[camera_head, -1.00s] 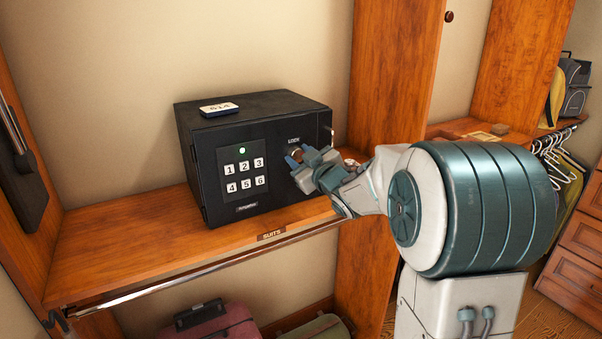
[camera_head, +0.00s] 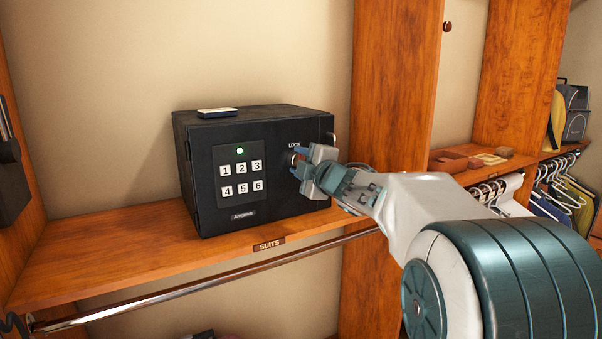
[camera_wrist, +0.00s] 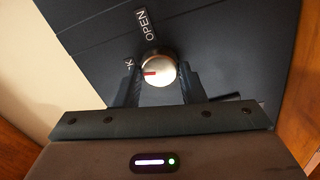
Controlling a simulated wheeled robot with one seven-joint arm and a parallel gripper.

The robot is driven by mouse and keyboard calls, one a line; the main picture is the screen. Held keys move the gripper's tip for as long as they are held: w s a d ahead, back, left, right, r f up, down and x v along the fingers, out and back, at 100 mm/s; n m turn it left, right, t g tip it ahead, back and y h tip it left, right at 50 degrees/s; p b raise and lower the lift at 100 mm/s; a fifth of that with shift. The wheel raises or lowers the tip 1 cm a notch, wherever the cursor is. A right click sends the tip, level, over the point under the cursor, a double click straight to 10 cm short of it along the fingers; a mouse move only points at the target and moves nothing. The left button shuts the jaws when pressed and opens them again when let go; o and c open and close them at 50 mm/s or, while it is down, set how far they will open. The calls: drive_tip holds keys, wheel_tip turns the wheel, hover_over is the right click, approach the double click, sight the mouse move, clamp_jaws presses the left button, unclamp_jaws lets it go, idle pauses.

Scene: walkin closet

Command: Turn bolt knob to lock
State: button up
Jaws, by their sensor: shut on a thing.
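The black safe (camera_head: 245,195) stands on the wooden shelf, its door closed, with a keypad (camera_head: 241,178) and a lit green light (camera_head: 239,151). My gripper (camera_head: 303,166) is at the right part of the door, below the "LOCK" label (camera_head: 294,146), and hides most of the bolt knob. In the wrist view the round metal bolt knob (camera_wrist: 160,68) sits between the two fingers of my gripper (camera_wrist: 158,88), which is shut on it. The knob's red mark (camera_wrist: 150,73) points left, towards a partly hidden label ending in "K". The "OPEN" label (camera_wrist: 146,24) is above the knob.
A small plate (camera_head: 217,113) lies on top of the safe. A wooden upright (camera_head: 395,90) stands right of the safe. A hanging rail (camera_head: 200,284) runs below the shelf (camera_head: 100,240). Hangers (camera_head: 555,180) with clothes hang at the right. The shelf left of the safe is clear.

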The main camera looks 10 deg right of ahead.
drive_tip(key=shift+f+n+b, duration=0.1)
drive_tip(key=shift+n+b, duration=0.4)
drive_tip(key=shift+n, duration=0.4)
drive_tip(key=o, duration=1)
drive_tip(key=shift+s, duration=0.1)
drive_tip(key=v, duration=1.3)
drive_tip(key=shift+s+d, duration=0.2)
drive_tip(key=shift+s, duration=0.1)
